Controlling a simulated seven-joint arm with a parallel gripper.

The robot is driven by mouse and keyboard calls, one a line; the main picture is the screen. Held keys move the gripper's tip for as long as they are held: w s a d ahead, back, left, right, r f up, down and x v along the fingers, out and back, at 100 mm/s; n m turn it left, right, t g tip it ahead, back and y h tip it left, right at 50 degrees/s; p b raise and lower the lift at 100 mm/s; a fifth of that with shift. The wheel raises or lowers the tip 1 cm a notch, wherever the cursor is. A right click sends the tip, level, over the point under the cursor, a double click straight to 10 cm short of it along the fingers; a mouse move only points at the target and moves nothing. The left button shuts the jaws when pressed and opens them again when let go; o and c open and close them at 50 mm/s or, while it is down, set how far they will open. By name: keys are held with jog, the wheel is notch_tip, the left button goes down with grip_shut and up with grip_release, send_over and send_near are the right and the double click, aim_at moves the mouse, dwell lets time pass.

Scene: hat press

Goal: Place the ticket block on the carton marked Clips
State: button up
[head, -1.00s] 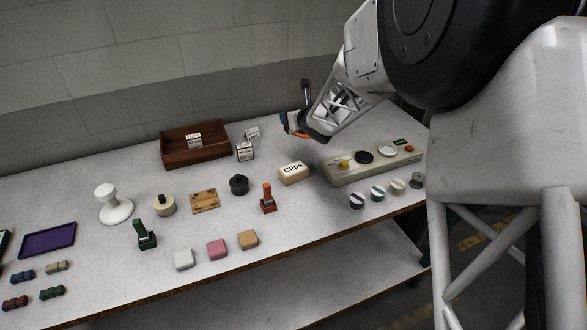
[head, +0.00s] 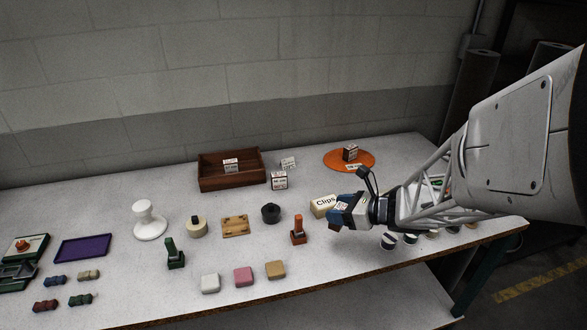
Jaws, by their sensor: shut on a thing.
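The carton marked Clips (head: 322,207) is a cream box on the table, right of centre, its lettering upright on top. My gripper (head: 339,219) is at its right side, low over the table, and covers part of the carton's right end. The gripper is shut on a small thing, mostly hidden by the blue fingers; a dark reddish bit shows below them. I cannot tell whether it touches the carton.
The wooden tray (head: 203,184) stands behind, holding a printed block. An orange-handled stamp (head: 298,232) and a dark round pot (head: 270,214) stand left of the carton. Several striped round pieces are partly hidden below my arm. The table's front edge is near.

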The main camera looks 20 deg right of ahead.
jog(key=shift+s+a, duration=0.1)
jog(key=shift+s, duration=0.25)
send_over(327, 202)
jog(key=shift+s+a+f, duration=0.15)
jog(key=shift+s+f, duration=0.2)
jog(key=shift+f, duration=0.4)
dwell(0.5)
jog(key=shift+w, duration=0.5)
jog(key=shift+f, duration=1.8)
jog(key=shift+f, duration=0.1)
jog(key=o, duration=0.9)
